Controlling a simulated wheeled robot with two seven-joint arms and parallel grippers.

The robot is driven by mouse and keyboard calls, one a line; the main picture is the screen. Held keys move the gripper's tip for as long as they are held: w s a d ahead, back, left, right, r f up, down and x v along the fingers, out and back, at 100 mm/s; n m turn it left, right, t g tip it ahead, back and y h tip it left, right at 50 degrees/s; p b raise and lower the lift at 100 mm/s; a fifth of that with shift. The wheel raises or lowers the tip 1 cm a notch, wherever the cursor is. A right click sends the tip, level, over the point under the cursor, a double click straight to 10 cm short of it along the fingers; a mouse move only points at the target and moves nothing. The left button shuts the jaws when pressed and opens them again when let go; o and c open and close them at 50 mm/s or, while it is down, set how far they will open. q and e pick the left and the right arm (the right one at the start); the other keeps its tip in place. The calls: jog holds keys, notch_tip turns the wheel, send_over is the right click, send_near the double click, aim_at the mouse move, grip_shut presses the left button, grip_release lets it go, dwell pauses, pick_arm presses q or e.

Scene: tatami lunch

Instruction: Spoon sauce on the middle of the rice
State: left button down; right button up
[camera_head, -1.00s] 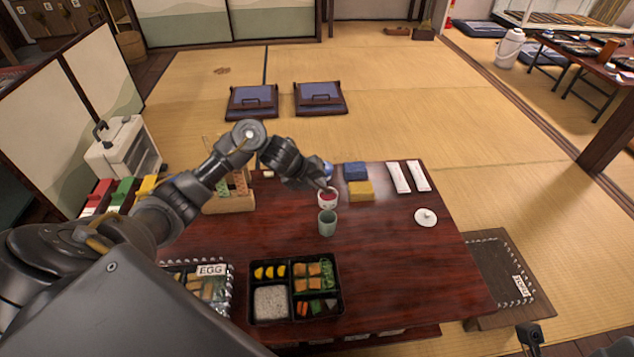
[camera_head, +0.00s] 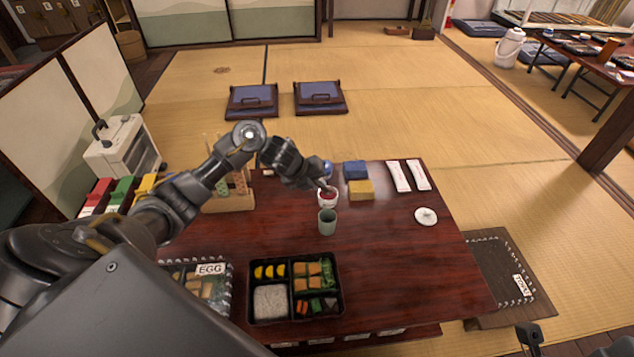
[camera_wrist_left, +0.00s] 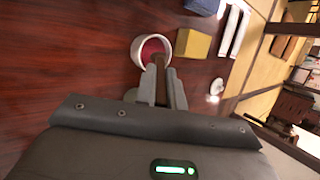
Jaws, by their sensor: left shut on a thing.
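My left gripper (camera_head: 325,185) is at the rim of a white cup of red sauce (camera_head: 328,201), pointing down at it. In the left wrist view its fingers (camera_wrist_left: 163,78) are shut on a thin brown handle (camera_wrist_left: 161,90), seemingly the spoon, which runs toward the cup (camera_wrist_left: 139,61). The spoon's bowl end cannot be made out. The rice (camera_head: 271,300) fills the lower left compartment of the black lunch box (camera_head: 341,290) at the table's near side. No sauce shows on it. A dark part of my right gripper (camera_head: 530,335) shows at the bottom right edge.
A grey-green cup (camera_head: 327,224) stands just in front of the sauce cup. Yellow (camera_head: 361,190) and blue (camera_head: 355,171) blocks lie to its right. A white lid (camera_head: 426,216) is farther right. A box labelled EGG (camera_head: 211,269) is left of the lunch box. The table's right front is clear.

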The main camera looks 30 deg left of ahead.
pick_arm(q)
jog(key=shift+f+b, duration=0.35)
jog(key=shift+f, duration=0.15)
dwell(1.4)
